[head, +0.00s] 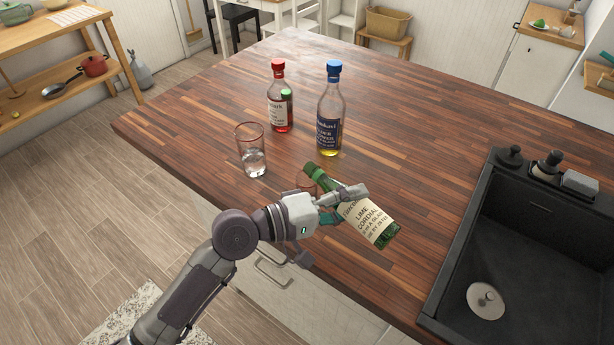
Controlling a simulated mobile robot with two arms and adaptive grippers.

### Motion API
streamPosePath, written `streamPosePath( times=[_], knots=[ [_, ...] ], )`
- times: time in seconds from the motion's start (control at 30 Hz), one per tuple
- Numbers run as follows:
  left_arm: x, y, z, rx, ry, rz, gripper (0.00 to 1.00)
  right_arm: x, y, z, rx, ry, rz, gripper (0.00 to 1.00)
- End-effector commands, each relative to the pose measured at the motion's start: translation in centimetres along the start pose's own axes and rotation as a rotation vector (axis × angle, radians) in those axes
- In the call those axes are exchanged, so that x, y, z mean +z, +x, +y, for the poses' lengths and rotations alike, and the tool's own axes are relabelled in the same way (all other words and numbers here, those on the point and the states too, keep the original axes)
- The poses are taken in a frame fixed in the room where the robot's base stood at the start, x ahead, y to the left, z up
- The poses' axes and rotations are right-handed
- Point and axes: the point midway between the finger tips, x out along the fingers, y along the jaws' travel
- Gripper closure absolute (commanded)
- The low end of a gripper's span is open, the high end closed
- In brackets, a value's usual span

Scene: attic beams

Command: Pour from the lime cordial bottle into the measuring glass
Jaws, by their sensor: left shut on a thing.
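The lime cordial bottle (362,220) is green glass with a cream label. My left gripper (343,205) is shut around it and holds it tilted over the counter's near edge, its neck toward the upper left and its base toward the lower right. A small clear glass with a reddish rim (306,184), seemingly the measuring glass, shows just below the bottle's neck, mostly hidden by the bottle and my gripper. I cannot tell its contents or whether any liquid is flowing. My right gripper is not in view.
A tall tumbler (252,152) with some clear liquid stands left of the bottle's neck. A red-capped bottle (281,108) and a blue-capped bottle (330,115) stand behind. A dark sink (530,245) lies at right. The wooden counter (430,120) is clear toward the back right.

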Motion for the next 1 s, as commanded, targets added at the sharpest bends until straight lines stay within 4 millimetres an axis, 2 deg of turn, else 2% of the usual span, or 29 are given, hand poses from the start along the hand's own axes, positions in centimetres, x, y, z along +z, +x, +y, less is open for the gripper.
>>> streamPosePath(
  times=[1.0],
  knots=[
    [-0.03,0.0,0.21,0.019,-0.038,-0.002,1.0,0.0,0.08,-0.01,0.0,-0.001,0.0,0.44]
  ],
)
